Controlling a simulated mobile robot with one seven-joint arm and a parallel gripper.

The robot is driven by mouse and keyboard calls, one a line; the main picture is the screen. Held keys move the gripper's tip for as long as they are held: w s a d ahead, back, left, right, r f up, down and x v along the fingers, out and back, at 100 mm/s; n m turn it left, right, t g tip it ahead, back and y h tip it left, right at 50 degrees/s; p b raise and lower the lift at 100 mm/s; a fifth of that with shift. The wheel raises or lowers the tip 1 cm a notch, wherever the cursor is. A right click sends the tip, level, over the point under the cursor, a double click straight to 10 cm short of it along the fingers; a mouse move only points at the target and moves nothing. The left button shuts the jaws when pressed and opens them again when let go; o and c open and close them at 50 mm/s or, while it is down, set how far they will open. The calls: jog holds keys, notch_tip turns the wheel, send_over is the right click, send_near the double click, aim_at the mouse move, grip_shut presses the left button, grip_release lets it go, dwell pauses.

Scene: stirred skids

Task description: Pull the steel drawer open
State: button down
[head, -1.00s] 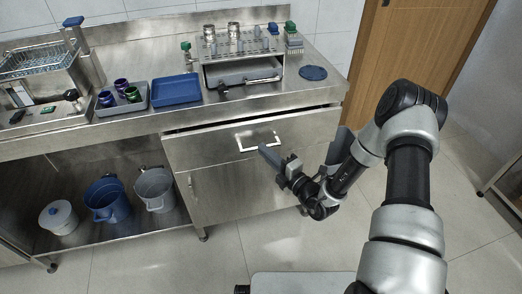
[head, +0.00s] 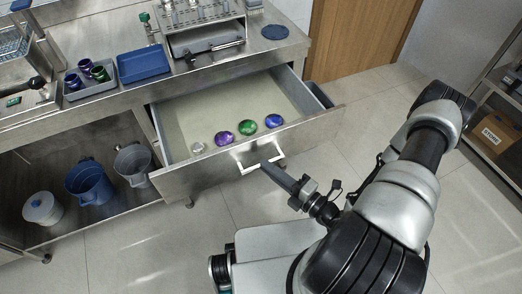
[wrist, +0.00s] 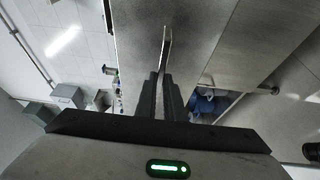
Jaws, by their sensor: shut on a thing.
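The steel drawer (head: 205,168) stands pulled well out from under the counter in the head view. Inside it lie a purple, a green and a blue round item and a small clear one, near the front panel. Its pale bar handle (head: 280,155) is on the front panel. My gripper (head: 268,165) is at the handle, its fingers shut on the bar. In the wrist view the fingers (wrist: 160,90) close around the handle (wrist: 166,42), which shows edge-on against the steel front.
A blue tray (head: 143,64) and a grey tray (head: 91,92) with several small cups stand on the counter. Buckets, one of them blue (head: 88,182), stand on the shelf below left. A shelf with a cardboard box (head: 490,134) is at right. The floor before the drawer is mostly clear.

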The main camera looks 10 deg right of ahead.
jog(key=shift+s+d, duration=0.2)
jog(key=shift+s, duration=0.45)
jog(key=shift+s+d, duration=0.2)
jog(key=shift+s, duration=0.5)
jog(key=shift+s+d, duration=0.2)
jog(key=shift+s, duration=0.45)
jog(key=c, duration=1.9)
grip_release()
jog(key=shift+o, duration=0.2)
jog(key=shift+s, duration=0.1)
jog(key=v, duration=1.7)
jog(key=shift+s+p, duration=0.15)
jog(key=shift+p, duration=0.3)
jog(key=shift+d+r, duration=0.1)
